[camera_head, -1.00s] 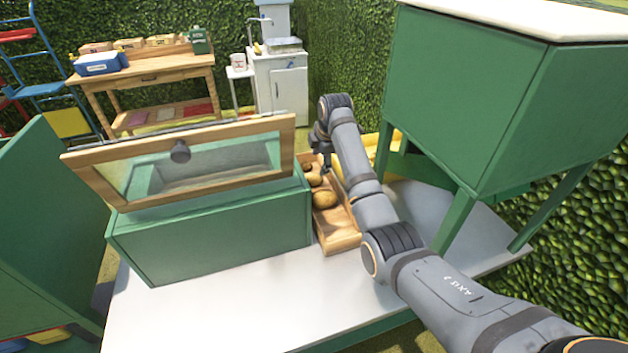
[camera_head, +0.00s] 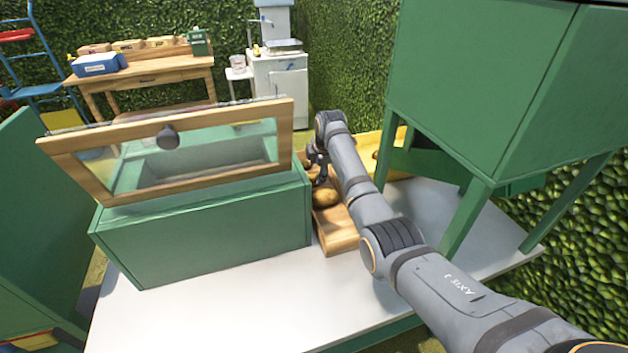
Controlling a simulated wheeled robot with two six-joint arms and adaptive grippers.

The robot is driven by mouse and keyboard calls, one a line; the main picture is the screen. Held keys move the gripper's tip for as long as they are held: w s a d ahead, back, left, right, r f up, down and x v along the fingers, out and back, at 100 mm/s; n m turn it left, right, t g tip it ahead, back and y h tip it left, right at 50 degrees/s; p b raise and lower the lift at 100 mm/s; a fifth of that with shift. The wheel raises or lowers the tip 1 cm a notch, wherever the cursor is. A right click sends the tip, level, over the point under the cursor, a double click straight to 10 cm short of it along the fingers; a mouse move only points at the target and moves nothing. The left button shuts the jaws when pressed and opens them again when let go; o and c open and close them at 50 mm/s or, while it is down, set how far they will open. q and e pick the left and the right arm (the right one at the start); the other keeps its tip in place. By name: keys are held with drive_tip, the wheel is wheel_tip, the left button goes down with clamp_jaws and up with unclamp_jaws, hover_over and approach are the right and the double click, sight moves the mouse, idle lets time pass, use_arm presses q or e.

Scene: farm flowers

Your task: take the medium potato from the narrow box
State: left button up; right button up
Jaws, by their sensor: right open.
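The narrow box (camera_head: 338,238) is a long wooden tray on the white table, beside the green glass-lidded box. A large brown potato (camera_head: 326,196) lies in its middle part. Farther back in the box, smaller potatoes are mostly hidden by my right gripper, so the medium one is hard to make out. My right gripper (camera_head: 319,175) points down over the far part of the narrow box, low and close behind the large potato. It is open. I cannot tell whether its fingers touch a potato. My left gripper is not in view.
The green box (camera_head: 205,236) with its raised wood-framed lid (camera_head: 170,160) stands close left of the narrow box. A green cabinet on legs (camera_head: 475,85) stands right of my arm. A yellow tray (camera_head: 395,160) lies behind. The white table (camera_head: 230,300) is clear in front.

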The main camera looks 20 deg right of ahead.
sight(315, 176)
drive_tip(key=b+x, duration=0.1)
drive_tip(key=x, duration=0.4)
drive_tip(key=shift+a, duration=0.1)
drive_tip(key=shift+r, duration=0.1)
drive_tip(key=shift+c, duration=0.3)
drive_tip(key=c, duration=0.9)
wheel_tip(315, 176, up, 10)
